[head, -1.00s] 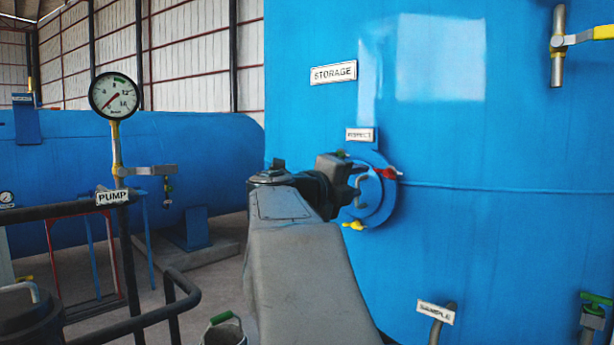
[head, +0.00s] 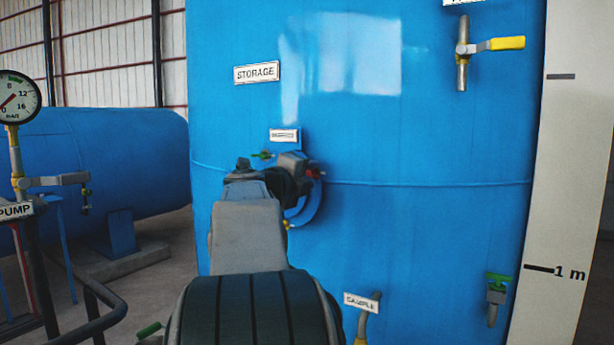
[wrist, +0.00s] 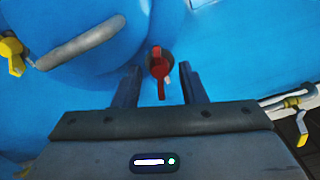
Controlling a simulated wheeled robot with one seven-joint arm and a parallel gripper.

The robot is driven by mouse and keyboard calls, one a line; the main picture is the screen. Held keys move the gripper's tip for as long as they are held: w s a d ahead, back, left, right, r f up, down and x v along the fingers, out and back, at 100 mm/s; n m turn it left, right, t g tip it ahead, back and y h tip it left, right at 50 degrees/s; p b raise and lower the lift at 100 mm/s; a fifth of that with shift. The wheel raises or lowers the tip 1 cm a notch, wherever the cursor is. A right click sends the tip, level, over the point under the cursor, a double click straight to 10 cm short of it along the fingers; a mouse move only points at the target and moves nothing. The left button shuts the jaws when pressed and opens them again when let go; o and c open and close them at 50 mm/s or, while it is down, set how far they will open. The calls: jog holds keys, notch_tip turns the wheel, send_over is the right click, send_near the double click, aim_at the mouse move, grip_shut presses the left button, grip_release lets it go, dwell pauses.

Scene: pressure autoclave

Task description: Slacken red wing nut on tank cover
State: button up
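The red wing nut (wrist: 158,70) is at the edge of the round blue tank cover (wrist: 95,75) in the wrist view, one wing pointing down toward my palm. My gripper (wrist: 160,72) is open, one finger on each side of the nut with gaps on both sides. I cannot tell how deep the nut sits between the fingers. In the head view, my gripper (head: 300,168) is in front of the cover (head: 304,207) and hides much of it; only a bit of the red nut (head: 315,173) shows to the right.
A grey handle (wrist: 80,42) crosses the cover, with a yellow wing nut (wrist: 12,57) on the left. A green wing nut (head: 262,154) is at the cover's upper left. The sample pipe (head: 362,325) is below. Smooth tank wall (head: 430,240) lies to the right.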

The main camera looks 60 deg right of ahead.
grip_shut()
jog(key=shift+f+m+b, duration=0.2)
jog(key=shift+m+b, duration=0.2)
jog(key=shift+b, duration=0.05)
jog(key=shift+r+m+b, duration=0.1)
jog(key=shift+m+b, duration=0.25)
jog(key=shift+m, duration=0.55)
jog(key=shift+o, duration=0.6)
grip_release()
